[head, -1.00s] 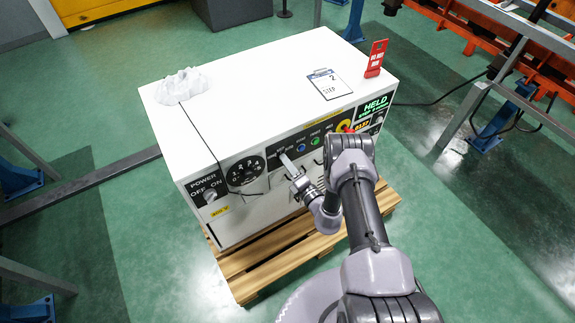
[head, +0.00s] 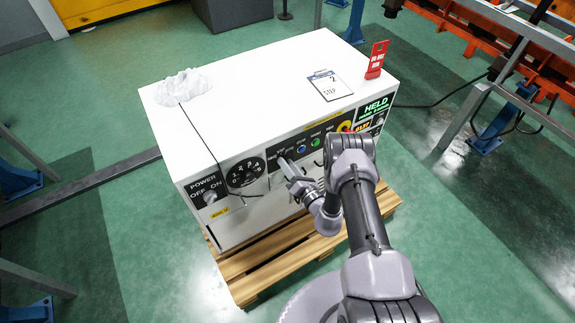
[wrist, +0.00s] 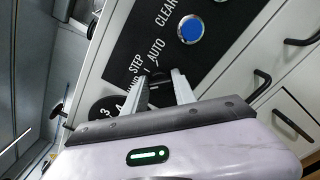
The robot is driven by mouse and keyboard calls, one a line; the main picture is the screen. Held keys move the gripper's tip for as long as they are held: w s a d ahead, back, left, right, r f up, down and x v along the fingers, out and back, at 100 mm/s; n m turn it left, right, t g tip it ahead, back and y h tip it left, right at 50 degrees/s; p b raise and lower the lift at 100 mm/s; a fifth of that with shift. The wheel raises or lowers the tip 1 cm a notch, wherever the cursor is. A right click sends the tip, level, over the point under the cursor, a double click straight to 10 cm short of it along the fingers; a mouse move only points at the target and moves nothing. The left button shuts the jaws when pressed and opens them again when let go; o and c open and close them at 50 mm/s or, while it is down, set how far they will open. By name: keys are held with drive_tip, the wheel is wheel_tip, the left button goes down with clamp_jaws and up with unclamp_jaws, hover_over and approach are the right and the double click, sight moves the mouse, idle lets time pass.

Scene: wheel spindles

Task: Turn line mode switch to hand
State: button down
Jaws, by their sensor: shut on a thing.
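The line mode switch (wrist: 155,80) is a small dark knob on a black panel, mostly hidden between my fingers in the wrist view. White lettering beside it reads STEP, AUTO and a partly covered HAND. My gripper (wrist: 160,90) is at the panel, its two pale fingers on either side of the knob and shut on it. In the head view my gripper (head: 287,167) reaches the front of the white cabinet (head: 240,95), and the knob cannot be made out there. Which label the knob points to is not clear.
A blue button (wrist: 190,29) sits near the fingers, beside the word CLEAR. A numbered dial (head: 245,171) and a power switch (head: 210,197) are to the left; a green button (head: 316,142) is to the right. A clipboard (head: 329,85) and red sign (head: 376,60) are on top.

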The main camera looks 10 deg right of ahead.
idle(0.3)
drive_tip(key=c, duration=1)
unclamp_jaws()
drive_tip(key=p+v, duration=0.6)
drive_tip(key=v, duration=1.1)
drive_tip(key=shift+s+r, duration=0.1)
drive_tip(key=shift+s, duration=0.05)
